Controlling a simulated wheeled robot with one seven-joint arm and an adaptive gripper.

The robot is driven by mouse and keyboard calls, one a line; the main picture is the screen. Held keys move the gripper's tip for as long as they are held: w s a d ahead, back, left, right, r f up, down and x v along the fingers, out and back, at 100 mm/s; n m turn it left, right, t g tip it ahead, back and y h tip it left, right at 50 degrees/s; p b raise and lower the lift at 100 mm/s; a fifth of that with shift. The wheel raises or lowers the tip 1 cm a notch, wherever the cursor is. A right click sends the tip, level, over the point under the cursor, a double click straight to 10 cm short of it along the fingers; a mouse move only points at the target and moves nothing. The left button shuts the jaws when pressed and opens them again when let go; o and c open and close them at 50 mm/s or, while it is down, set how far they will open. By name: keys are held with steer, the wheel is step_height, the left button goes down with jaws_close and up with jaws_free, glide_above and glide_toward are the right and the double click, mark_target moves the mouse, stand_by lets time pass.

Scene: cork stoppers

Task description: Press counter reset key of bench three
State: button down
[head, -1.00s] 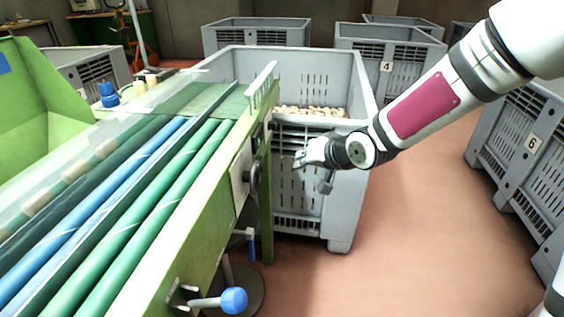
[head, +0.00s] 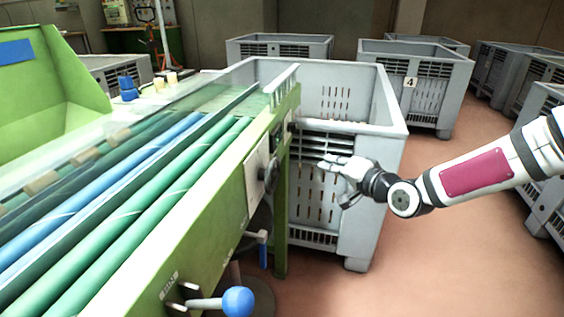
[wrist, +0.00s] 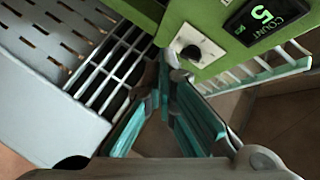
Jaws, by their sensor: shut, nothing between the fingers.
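The green bench (head: 215,225) with blue and green rollers runs along the left of the head view. On its side is a pale plate (head: 257,165) with a dark round knob-like part (head: 270,175). My gripper (head: 325,164) is shut and empty, just right of that plate, apart from it. In the wrist view, my gripper's teal fingers (wrist: 170,85) point at the green panel. Above the fingertips is a white plate (wrist: 205,47) with a small dark round key (wrist: 190,51). A counter display (wrist: 264,18) reads 5 with COUNT. No bench number is readable.
A large grey crate (head: 392,122) stands behind my gripper, close to it. A blue-balled lever (head: 237,301) sticks out from the bench's near side. More grey crates, one marked 4 (head: 410,82), stand at the back and right. The red floor (head: 455,250) is open between.

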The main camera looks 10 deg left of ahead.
steer(key=a+b, duration=0.3)
steer(key=a, duration=0.6)
steer(key=shift+w+b, duration=0.15)
steer(key=shift+b, duration=0.15)
stand_by(1.2)
steer(key=shift+a, duration=0.35)
steer(key=shift+a, duration=0.45)
stand_by(0.9)
steer(key=shift+d, duration=0.85)
